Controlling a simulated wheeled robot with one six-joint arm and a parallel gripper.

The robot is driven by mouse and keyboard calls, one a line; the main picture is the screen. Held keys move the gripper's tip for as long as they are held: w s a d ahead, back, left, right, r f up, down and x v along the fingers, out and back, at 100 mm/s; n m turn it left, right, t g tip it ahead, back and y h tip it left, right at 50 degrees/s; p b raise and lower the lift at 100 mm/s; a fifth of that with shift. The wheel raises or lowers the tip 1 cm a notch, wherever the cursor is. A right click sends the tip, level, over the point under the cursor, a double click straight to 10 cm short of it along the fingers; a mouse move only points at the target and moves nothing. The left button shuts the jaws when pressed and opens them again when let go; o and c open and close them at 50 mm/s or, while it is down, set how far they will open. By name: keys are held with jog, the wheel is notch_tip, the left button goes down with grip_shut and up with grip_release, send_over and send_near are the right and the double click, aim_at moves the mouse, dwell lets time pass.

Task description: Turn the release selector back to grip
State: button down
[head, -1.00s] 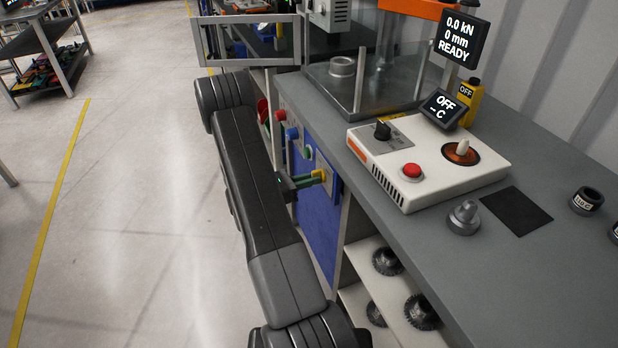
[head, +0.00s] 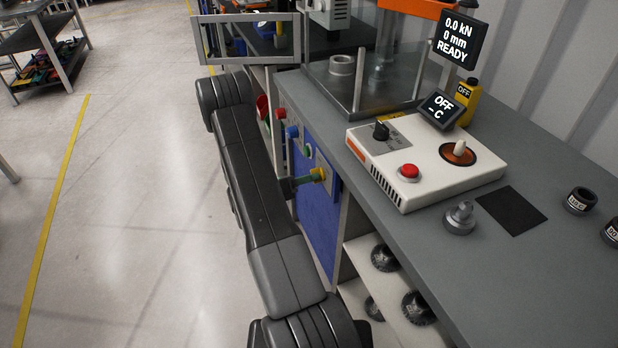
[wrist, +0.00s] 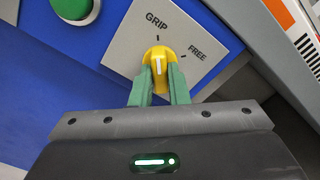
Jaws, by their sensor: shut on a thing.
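The release selector (wrist: 158,62) is a yellow knob with a white pointer line, set on a grey plate (wrist: 125,50) marked GRIP and FREE. In the wrist view its line points up, at the tick under GRIP and away from the FREE tick. My gripper (wrist: 158,80) has its green fingers shut on the knob, one on each side. In the head view the yellow knob (head: 317,174) shows at the blue cabinet front, with my gripper (head: 306,180) at it. The labels are too small to read there.
A green button (wrist: 72,8) sits left of the plate in the wrist view. Red (head: 280,114) and blue (head: 292,132) buttons are farther along the panel. The grey bench top (head: 420,250) overhangs to the right, carrying a white control box (head: 400,190). Open floor lies left.

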dwell(0.3)
jog(key=c, duration=1.4)
grip_release()
jog(key=b+v, duration=0.1)
jog(key=v, duration=1.3)
jog(key=p+x, duration=0.1)
jog(key=x, duration=1.3)
jog(key=shift+a, duration=0.1)
